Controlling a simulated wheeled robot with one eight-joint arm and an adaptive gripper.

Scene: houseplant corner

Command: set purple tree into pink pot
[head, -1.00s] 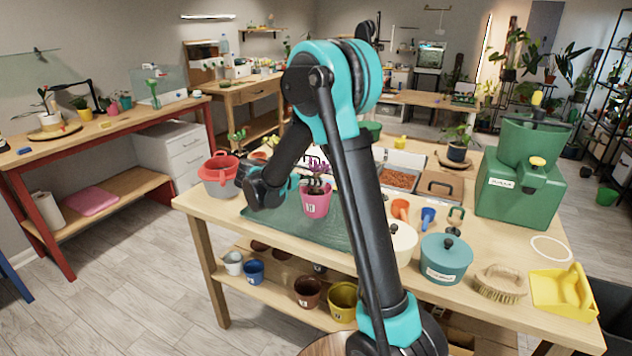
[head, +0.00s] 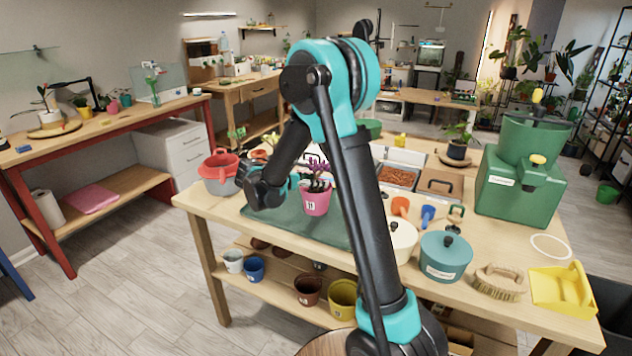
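The pink pot (head: 316,203) stands upright on the green mat (head: 275,226), with a dark number label on its front. The purple tree (head: 317,168) shows directly above the pot's rim, its foliage up and its lower part at the pot's mouth. Whether it rests on the soil is hidden. My gripper (head: 312,184) reaches in from the left, its dark fingers at the base of the purple tree just over the rim. The fingers are small and blend with the plant, so I cannot tell whether they are shut on it. My arm hides part of the mat's right side.
A grey pot with a red container (head: 221,172) stands left of my wrist. A white lidded pot (head: 402,240), a teal lidded pot (head: 446,258), a brush (head: 497,283) and a yellow dustpan (head: 563,290) lie to the right. A tray of brown pellets (head: 398,177) is behind.

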